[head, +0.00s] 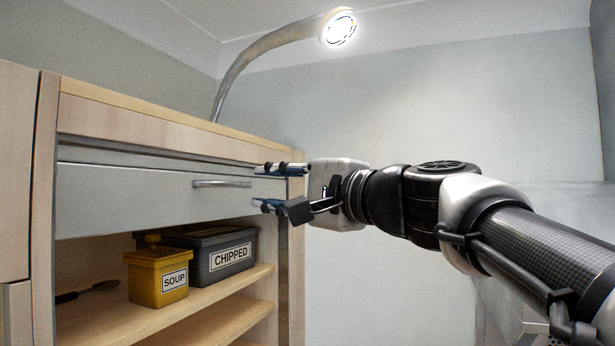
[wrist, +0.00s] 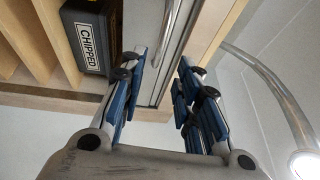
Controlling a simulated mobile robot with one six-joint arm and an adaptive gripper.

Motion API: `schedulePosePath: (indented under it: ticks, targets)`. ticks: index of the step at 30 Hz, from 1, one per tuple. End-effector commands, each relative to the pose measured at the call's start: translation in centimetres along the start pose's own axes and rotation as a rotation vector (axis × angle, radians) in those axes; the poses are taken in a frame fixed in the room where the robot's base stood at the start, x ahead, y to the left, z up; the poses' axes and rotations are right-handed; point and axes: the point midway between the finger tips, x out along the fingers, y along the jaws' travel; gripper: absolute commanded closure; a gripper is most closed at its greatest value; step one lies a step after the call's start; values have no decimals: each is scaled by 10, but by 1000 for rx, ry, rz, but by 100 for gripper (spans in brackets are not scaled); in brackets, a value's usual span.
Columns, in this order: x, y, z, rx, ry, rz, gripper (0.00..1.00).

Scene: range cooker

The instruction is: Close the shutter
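The shutter (head: 120,195) is a grey panel across the upper part of the wooden cabinet, partly down, with the shelves below it open. Its bar handle (head: 222,184) is silver and horizontal; it also shows in the wrist view (wrist: 169,38), ahead of the gap between my fingers. My gripper (head: 258,188) is open and empty at the cabinet's right side, just right of the handle and at about its height. In the wrist view my gripper (wrist: 158,72) has its blue-padded fingers spread wide. I cannot tell whether a finger touches the panel.
A yellow SOUP box (head: 160,279) and a dark CHIPPED box (head: 218,262) stand on the shelf (head: 110,322) below the shutter. A dark spoon (head: 92,291) lies at the left. A lit lamp (head: 255,50) arches over the cabinet top.

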Motion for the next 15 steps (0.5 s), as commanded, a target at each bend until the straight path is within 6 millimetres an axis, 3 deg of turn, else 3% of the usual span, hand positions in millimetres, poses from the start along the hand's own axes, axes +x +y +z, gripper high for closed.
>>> schedulePosePath:
  ticks: [6, 15]
  targets:
    - [49, -2, 1, 1, -3, 2, 70]
    - [86, -1, 0, 0, -1, 1, 70]
